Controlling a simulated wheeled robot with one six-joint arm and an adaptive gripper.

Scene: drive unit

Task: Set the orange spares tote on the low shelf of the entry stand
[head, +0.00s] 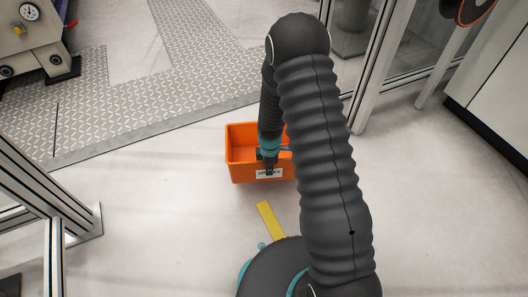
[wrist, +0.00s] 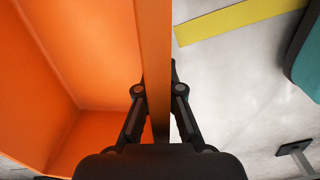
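The orange spares tote (head: 240,171) stands upright on the pale floor, open side up, with a white label on its near wall. My gripper (head: 268,170) reaches down at the tote's near wall, partly hidden by my arm. In the wrist view my gripper (wrist: 158,85) has one finger inside the tote and one outside. The tote's wall (wrist: 155,30) runs between them, and both fingertips appear to press against it. The tote's right side is hidden behind my arm. I cannot identify the entry stand or its low shelf in these frames.
A yellow floor strip (head: 270,220) lies just in front of the tote. An aluminium frame (head: 40,180) stands at the left. Glass panels with metal posts (head: 380,65) stand at the back right. Tread plate (head: 90,105) covers the floor behind; open floor lies left of the tote.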

